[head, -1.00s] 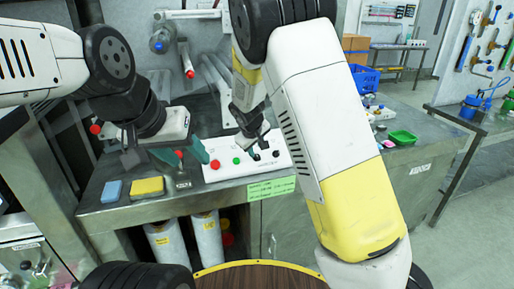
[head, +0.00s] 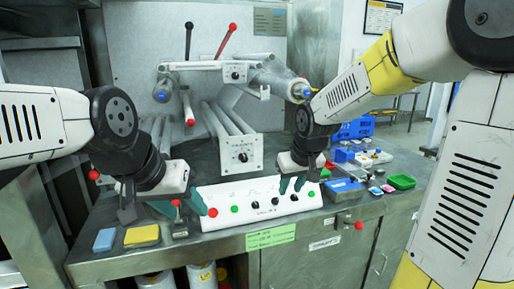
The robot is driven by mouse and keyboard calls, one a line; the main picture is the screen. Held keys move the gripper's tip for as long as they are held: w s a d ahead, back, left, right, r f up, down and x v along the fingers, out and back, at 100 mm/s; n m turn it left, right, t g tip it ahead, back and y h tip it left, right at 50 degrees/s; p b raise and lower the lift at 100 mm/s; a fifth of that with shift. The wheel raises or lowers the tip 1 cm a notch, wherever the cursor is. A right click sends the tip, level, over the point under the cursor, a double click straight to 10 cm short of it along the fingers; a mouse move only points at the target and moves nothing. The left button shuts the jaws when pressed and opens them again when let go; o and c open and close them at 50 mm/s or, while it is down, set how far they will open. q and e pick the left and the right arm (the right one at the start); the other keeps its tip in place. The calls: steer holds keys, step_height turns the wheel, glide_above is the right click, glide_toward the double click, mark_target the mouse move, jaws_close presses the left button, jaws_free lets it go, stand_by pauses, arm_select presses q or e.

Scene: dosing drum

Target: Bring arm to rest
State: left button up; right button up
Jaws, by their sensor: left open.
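My left gripper (head: 163,208) hangs over the left part of the bench, between the yellow sponge and the white control panel (head: 262,205). Its fingers are spread apart and nothing shows between them. The panel carries a red button (head: 213,212), a green button (head: 235,209) and several black knobs.
A blue sponge (head: 104,239) and a yellow sponge (head: 142,235) lie at the bench's front left. Behind stand metal tubes with a white dial plate (head: 241,153) and two levers. A green label (head: 270,237) hangs in front.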

steer(key=s+d+r+m, duration=0.1)
steer(key=s+d+r, duration=0.1)
steer(key=s, duration=0.7)
steer(key=s+d+r+m+t, duration=0.1)
steer(key=s+r, duration=0.3)
steer(key=s, duration=0.6)
steer(key=shift+s+d+r+m+y, duration=0.25)
steer(key=shift+d+m+y, duration=0.2)
steer(key=shift+d, duration=0.45)
steer(key=shift+w, duration=0.1)
